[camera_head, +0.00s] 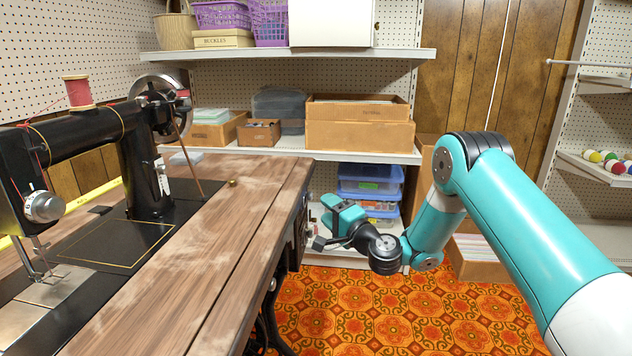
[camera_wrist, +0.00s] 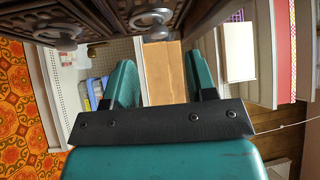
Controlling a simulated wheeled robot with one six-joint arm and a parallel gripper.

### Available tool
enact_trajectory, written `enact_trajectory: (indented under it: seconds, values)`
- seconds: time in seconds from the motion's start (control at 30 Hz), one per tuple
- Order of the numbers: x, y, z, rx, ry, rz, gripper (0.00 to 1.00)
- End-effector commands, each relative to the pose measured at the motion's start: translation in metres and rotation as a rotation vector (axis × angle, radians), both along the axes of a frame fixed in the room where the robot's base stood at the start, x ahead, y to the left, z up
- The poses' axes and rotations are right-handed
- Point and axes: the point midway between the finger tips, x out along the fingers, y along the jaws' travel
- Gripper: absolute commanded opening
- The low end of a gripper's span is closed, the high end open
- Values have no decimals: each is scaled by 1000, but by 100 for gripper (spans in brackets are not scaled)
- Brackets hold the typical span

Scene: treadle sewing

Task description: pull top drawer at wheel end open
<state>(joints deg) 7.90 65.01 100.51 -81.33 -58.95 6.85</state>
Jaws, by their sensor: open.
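The top drawer (camera_wrist: 180,10) at the wheel end has a dark carved front, seen at a steep angle at the top of the wrist view. Its metal ring pull (camera_wrist: 152,19) lies just beyond my fingertips, between them across the picture. My gripper (camera_wrist: 158,60) is open and empty, its two teal fingers apart and pointing toward the drawer fronts. In the head view my gripper (camera_head: 326,228) is beside the right end of the sewing table (camera_head: 215,240). The drawer fronts are mostly hidden there by the tabletop edge. The drawer looks shut, though its edges are hard to see.
A second ring pull (camera_wrist: 57,32) is on the lower drawer. The black sewing machine (camera_head: 90,135) with its handwheel stands on the table. Shelving (camera_head: 290,148) with boxes stands behind. Patterned orange floor (camera_head: 400,310) is open to the table's right.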

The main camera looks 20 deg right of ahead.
Motion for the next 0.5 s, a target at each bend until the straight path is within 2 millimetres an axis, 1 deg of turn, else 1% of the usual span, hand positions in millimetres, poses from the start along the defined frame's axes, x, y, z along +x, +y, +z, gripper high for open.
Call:
enact_trajectory:
  seconds: [0.03,0.27,0.3,0.43,0.5]
  values:
    - [1,1,8,0,2,0,52]
    - [6,6,8,0,3,0,52]
    - [14,11,10,-3,-2,3,52]
    - [33,18,12,-1,-3,1,52]
    - [41,22,6,-3,-3,3,52]
